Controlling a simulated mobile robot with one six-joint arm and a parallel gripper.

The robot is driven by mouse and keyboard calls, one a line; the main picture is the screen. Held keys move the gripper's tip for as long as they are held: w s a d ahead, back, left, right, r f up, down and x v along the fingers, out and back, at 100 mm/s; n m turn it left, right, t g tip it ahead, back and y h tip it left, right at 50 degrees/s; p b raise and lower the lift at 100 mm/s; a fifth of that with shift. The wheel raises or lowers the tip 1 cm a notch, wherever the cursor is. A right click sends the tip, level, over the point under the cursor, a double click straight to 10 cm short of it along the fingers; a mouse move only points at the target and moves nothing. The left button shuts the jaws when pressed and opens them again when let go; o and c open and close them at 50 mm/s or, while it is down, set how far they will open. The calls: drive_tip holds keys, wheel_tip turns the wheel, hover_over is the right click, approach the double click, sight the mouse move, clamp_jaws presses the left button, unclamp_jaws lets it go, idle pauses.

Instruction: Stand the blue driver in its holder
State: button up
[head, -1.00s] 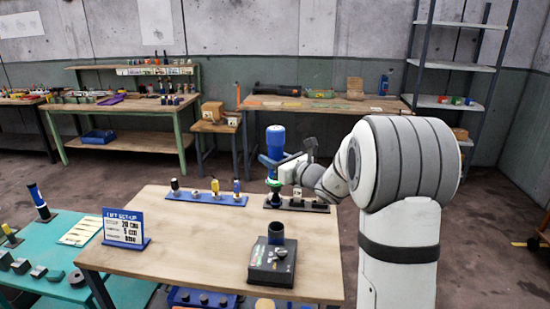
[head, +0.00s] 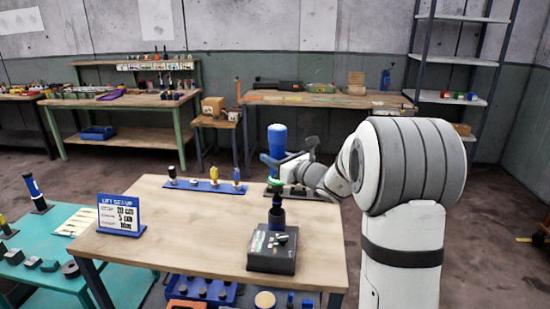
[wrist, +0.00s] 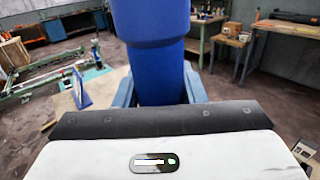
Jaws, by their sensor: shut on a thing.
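The blue driver (head: 277,140) is upright in my gripper (head: 272,165), above the wooden table. In the wrist view, the driver's blue body (wrist: 155,60) stands between the blue fingers, which are shut on it. Its lower end is hidden there. Which item is the driver's holder is not clear from the pictures.
A blue rack (head: 205,185) with several small tools and a black rack (head: 310,193) stand along the table's far edge. A blue sign (head: 119,215) stands at the left. The wooden tabletop (head: 190,235) between is clear. A teal table (head: 50,245) adjoins it.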

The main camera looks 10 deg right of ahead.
sight(275, 190)
drive_tip(key=shift+f+b, duration=4.75)
drive_tip(key=shift+f, duration=0.7)
drive_tip(key=o, duration=1.1)
drive_tip(key=shift+o, duration=0.5)
drive_tip(key=shift+s+f, duration=0.1)
drive_tip(key=shift+f, duration=0.05)
drive_tip(key=v, duration=0.7)
drive_tip(key=s+a+n+g+p, duration=0.2)
drive_tip(key=s+a+n+g, duration=0.35)
drive_tip(key=s+n, duration=0.35)
drive_tip(key=s+a+n+g+p, duration=0.2)
drive_tip(key=s+a+n+g, duration=0.4)
drive_tip(key=s, duration=0.4)
drive_tip(key=s+d+n+h+p, duration=0.2)
drive_tip(key=s+d+n+h, duration=0.2)
drive_tip(key=s+n, duration=0.3)
drive_tip(key=s+d+f+n+g+h+p, duration=0.1)
drive_tip(key=s+d+n+h+p, duration=0.1)
drive_tip(key=s+d+n+h, duration=0.2)
drive_tip(key=s+n+h, duration=0.2)
drive_tip(key=s+n, duration=0.1)
drive_tip(key=shift+d, duration=0.35)
